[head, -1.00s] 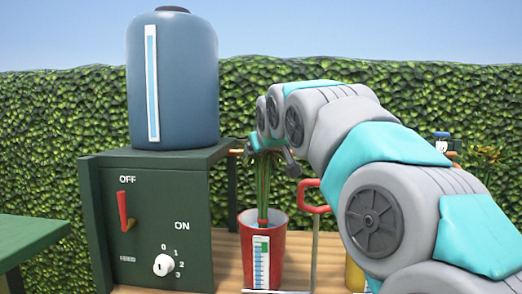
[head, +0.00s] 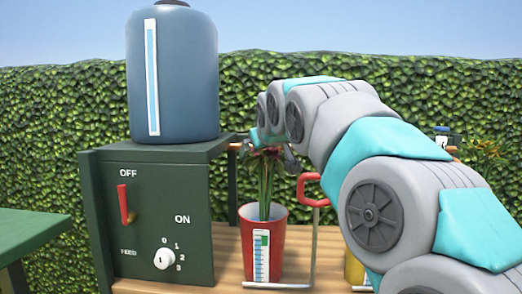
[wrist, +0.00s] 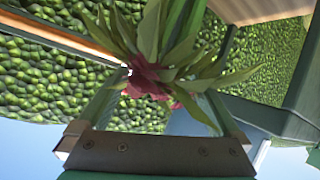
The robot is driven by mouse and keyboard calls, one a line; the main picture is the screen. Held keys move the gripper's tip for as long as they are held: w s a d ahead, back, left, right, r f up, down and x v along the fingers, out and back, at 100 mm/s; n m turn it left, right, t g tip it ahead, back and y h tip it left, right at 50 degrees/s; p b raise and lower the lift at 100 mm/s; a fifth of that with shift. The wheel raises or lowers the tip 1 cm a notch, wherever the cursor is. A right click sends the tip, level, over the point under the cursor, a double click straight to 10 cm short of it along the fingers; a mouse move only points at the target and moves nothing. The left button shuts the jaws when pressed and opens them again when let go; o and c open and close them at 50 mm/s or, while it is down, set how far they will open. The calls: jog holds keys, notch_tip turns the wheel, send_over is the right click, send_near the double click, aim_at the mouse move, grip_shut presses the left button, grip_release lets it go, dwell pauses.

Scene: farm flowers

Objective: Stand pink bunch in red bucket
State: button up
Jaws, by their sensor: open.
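The red bucket (head: 263,245) stands on the wooden bench top, with a white level gauge on its front. The bunch (head: 265,190) stands in it, green stems down inside and the top just under my gripper. In the wrist view the pink bunch (wrist: 150,80) shows dark pink blooms and green leaves between and beyond the fingers. My gripper (head: 270,160) is above the bucket with its jaws apart, around the top of the bunch. The stem ends are hidden inside the bucket.
A dark green box with a red lever (head: 125,204) and a dial (head: 163,260) stands left of the bucket, with a blue tank (head: 172,75) on top. A red handle (head: 313,190) stands just right of the bucket. A yellow container (head: 355,270) is partly behind my arm.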

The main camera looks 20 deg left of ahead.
jog(key=v, duration=0.7)
jog(key=shift+s+d+r, duration=0.15)
jog(key=shift+s+r, duration=0.05)
jog(key=shift+s, duration=0.05)
dwell(0.5)
